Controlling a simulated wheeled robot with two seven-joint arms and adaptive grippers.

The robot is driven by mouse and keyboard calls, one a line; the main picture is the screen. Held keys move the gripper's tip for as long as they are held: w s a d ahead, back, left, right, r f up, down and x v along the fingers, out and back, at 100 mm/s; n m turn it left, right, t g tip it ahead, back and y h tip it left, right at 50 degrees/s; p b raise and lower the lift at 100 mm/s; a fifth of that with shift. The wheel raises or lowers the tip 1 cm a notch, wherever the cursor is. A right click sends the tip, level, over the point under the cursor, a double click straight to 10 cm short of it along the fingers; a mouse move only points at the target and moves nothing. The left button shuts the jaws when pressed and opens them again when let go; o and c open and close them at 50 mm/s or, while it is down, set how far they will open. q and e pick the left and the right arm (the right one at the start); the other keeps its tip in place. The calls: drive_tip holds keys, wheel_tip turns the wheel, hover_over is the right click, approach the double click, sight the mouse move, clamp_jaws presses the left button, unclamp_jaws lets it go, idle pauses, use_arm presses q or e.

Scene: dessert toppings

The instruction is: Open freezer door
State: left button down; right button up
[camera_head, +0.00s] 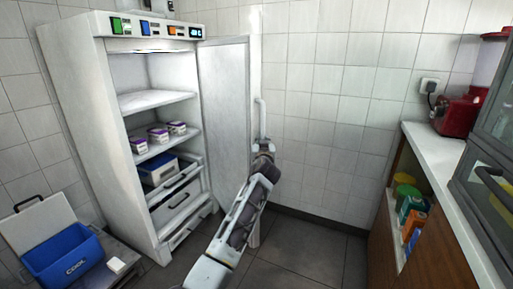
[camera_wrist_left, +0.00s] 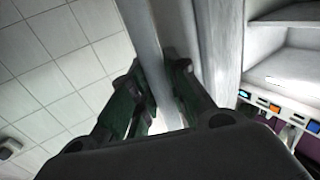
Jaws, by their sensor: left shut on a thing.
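The tall white freezer (camera_head: 85,130) stands at the left of the head view. Its door (camera_head: 225,90) is swung wide open to the right, showing the shelves inside. My left gripper (camera_head: 263,148) is at the lower part of the door's vertical handle (camera_head: 261,118). In the left wrist view, the fingers (camera_wrist_left: 156,85) are closed around the handle bar (camera_wrist_left: 143,30), with the door edge (camera_wrist_left: 220,45) beside it. My right gripper is not in view.
Purple-and-white boxes (camera_head: 159,135) sit on a freezer shelf, above a blue bin (camera_head: 160,172). An open blue cooler (camera_head: 65,262) stands at lower left. A counter (camera_head: 445,170) with a red appliance (camera_head: 457,115) is at right. The floor (camera_head: 320,250) between is clear.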

use_arm(q)
drive_tip(key=shift+w+d, duration=0.25)
drive_tip(key=shift+d, duration=0.15)
drive_tip(key=c, duration=1.4)
unclamp_jaws()
drive_tip(key=shift+o, duration=0.2)
drive_tip(key=shift+r, duration=0.15)
wheel_tip(320, 180, up, 10)
